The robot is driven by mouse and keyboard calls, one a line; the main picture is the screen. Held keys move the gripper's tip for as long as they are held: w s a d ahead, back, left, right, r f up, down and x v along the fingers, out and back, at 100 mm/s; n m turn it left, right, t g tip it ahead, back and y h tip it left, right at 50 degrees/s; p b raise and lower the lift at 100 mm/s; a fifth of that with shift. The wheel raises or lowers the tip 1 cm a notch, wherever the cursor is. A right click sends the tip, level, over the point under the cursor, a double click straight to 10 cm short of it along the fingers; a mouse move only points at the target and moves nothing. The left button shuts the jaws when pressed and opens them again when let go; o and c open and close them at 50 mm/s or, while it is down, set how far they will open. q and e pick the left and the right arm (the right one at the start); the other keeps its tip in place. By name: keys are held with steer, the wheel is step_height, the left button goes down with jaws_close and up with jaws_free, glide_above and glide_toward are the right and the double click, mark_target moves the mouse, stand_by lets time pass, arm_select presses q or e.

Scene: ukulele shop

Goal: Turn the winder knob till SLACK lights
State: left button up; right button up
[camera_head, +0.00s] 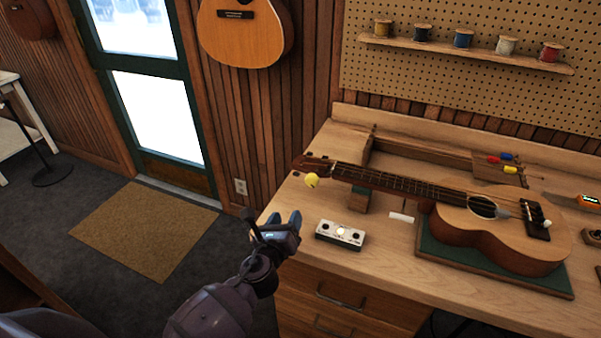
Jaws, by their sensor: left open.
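The yellow round knob (312,180) shows at the headstock end of the ukulele (488,228), which lies on its back on the bench with its neck to the left. A small white box (340,235) with several round lamps sits on the bench below the neck. Its middle lamp glows yellowish and the outer ones look dark; its lettering is too small to read. My left gripper (274,219) is open and empty at the bench's left edge, below and left of the knob and apart from it. My right gripper is out of view.
The wooden bench (395,270) has drawers in front. A green mat (470,263) lies under the ukulele body, and a block (359,199) is under the neck. Screwdrivers (502,161) lie behind. The floor left of the bench is open, with a tan doormat (145,228).

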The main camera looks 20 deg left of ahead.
mark_target(310, 184)
arm_select(q)
steer(key=m, duration=0.1)
steer(key=w+d+r+m, duration=0.1)
steer(key=m, duration=0.1)
steer(key=shift+w+h, duration=0.2)
steer(key=shift+h, duration=0.2)
steer(key=m, duration=0.1)
steer(key=w+m+h, duration=0.1)
steer(key=shift+w+d+r+m+t+p, duration=0.1)
steer(key=shift+w+d+m+t+p, duration=0.05)
steer(key=shift+w+m+t+p, duration=0.15)
steer(key=w, duration=1)
steer(key=shift+w+d, duration=0.15)
steer(key=shift+d, duration=0.05)
steer(key=c, duration=0.6)
